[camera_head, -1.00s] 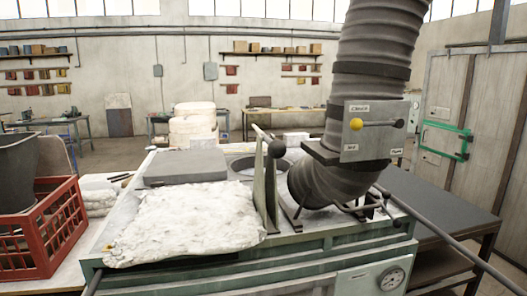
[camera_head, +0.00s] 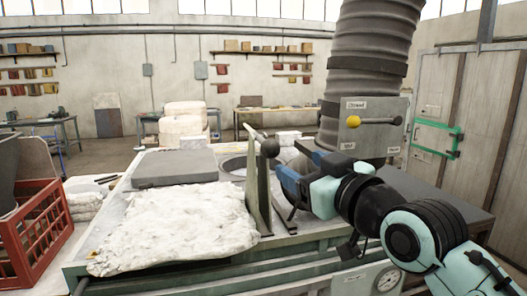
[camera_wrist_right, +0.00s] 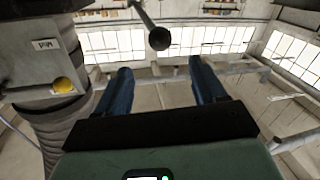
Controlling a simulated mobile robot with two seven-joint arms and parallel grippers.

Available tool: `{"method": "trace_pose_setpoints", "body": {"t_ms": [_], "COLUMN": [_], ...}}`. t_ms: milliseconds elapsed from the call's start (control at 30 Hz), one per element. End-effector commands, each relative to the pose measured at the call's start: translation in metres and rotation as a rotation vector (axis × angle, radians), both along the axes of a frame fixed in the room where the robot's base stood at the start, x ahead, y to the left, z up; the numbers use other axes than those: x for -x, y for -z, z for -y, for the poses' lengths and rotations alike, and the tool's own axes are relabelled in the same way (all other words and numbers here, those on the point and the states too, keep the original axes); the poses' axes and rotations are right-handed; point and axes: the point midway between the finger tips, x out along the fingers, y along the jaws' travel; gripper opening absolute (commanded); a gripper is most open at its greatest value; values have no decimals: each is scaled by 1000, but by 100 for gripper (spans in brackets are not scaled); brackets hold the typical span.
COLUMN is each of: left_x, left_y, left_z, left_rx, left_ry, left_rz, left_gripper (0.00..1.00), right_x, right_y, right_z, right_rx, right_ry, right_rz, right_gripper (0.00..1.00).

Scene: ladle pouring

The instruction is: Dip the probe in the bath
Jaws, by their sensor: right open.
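The bath appears to be the round opening (camera_head: 234,168) in the top of the green-edged furnace, partly hidden by an upright plate and a lever (camera_head: 270,150) with a dark ball knob. I cannot pick out the probe for certain. My right gripper (camera_head: 288,182) is open, just right of the upright plate and below the big grey hose. In the right wrist view its blue fingers (camera_wrist_right: 160,84) are apart with nothing between them, and a ball-ended rod (camera_wrist_right: 158,34) shows beyond them. My left gripper is not in view.
A white lumpy blanket (camera_head: 175,222) and a grey slab (camera_head: 173,167) lie on the furnace top. A thick ribbed hose (camera_head: 368,45) with a yellow-knobbed control box (camera_head: 365,140) hangs close above my right arm. A red crate (camera_head: 38,235) stands left.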

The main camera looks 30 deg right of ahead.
Motion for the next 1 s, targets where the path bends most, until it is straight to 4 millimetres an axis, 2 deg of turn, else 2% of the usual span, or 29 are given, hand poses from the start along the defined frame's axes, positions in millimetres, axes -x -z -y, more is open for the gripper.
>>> {"method": "trace_pose_setpoints", "body": {"t_ms": [400, 533, 733, 1000], "left_x": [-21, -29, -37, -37], "left_y": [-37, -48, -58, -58], "left_z": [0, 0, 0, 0], "left_rx": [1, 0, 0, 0], "left_ry": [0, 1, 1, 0], "left_rz": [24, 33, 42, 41], "left_gripper": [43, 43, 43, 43], "right_x": [-85, -107, -125, -128], "right_y": [-2, -2, -1, 2], "right_z": [4, 5, 5, 5], "right_rx": [-1, -3, -2, -3], "right_ry": [0, 0, 0, -2], "right_rz": [-4, -2, -2, -2], "right_gripper": [70, 70, 70, 70]}}
